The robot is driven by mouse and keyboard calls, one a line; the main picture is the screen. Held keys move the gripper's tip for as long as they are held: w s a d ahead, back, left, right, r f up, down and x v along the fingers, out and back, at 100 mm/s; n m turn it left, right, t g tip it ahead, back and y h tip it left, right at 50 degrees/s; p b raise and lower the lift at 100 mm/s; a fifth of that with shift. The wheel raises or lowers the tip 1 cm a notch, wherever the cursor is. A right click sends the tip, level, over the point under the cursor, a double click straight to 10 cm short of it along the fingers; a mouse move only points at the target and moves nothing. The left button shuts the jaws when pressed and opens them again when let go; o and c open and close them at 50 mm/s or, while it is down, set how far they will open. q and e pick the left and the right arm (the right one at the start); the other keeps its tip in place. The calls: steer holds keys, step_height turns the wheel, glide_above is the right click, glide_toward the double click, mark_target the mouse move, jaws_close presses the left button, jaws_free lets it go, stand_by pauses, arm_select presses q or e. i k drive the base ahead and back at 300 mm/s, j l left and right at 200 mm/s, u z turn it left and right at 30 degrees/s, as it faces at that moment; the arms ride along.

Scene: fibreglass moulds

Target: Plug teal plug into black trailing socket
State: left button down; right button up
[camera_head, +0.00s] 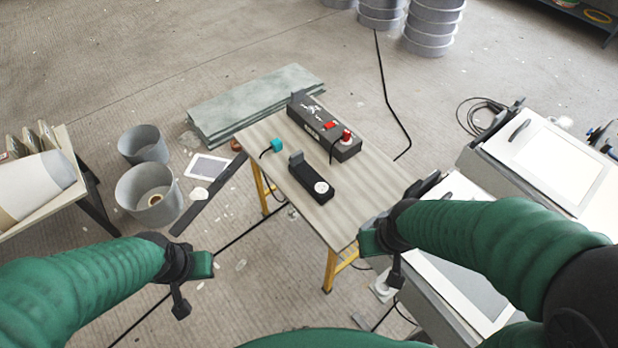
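The teal plug (277,145) lies near the left edge of the wood-topped table (350,200), with a short dark cable beside it. The black trailing socket (300,173) lies on the same table to the right of and nearer than the plug, with a round white socket face (321,187) at its near end. The plug and socket are apart. My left gripper (193,285) is open and empty, left of and nearer than the table. My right gripper (382,260) is open and empty by the table's near right corner.
A larger dark box (323,128) with red parts stands at the table's far side. Grey buckets (150,197) and a dark strip (208,195) lie to the left. White-topped units (545,165) stand at the right. A black cable (385,85) crosses the floor.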

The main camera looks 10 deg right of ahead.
mark_target(313, 183)
steer(key=i+j+z, duration=0.35)
steer(key=i+j, duration=1.65)
